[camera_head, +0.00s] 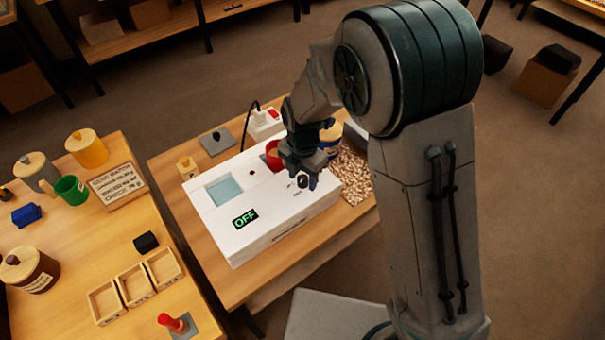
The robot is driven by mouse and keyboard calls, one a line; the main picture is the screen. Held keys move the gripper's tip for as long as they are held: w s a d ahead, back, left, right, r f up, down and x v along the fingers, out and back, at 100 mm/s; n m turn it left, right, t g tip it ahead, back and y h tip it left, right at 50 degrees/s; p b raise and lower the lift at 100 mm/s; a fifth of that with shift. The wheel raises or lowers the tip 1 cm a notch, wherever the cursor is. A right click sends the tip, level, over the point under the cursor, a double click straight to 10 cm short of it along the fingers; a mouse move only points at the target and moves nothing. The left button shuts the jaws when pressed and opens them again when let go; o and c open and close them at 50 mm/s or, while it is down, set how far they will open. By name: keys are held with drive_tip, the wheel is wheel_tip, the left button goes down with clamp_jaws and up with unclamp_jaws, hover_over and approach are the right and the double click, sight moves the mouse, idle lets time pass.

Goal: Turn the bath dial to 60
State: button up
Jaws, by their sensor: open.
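The bath is a white box (270,233) on the small wooden table. Its blue water opening (222,190) is at the left and its green display (245,218) reads OFF. A small dark round dial (302,181) sits on the right part of its top, with faint marks beside it. My gripper (307,178) points down over that part of the top, with its open fingers close to the dial. I cannot tell whether they touch the dial. The dial's pointer setting is too small to read.
A power strip (265,122) with a black cable stands behind the bath. The left bench (75,270) holds jars, a green mug (71,189) and small wooden trays (135,285).

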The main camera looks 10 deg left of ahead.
drive_tip(key=c, duration=1)
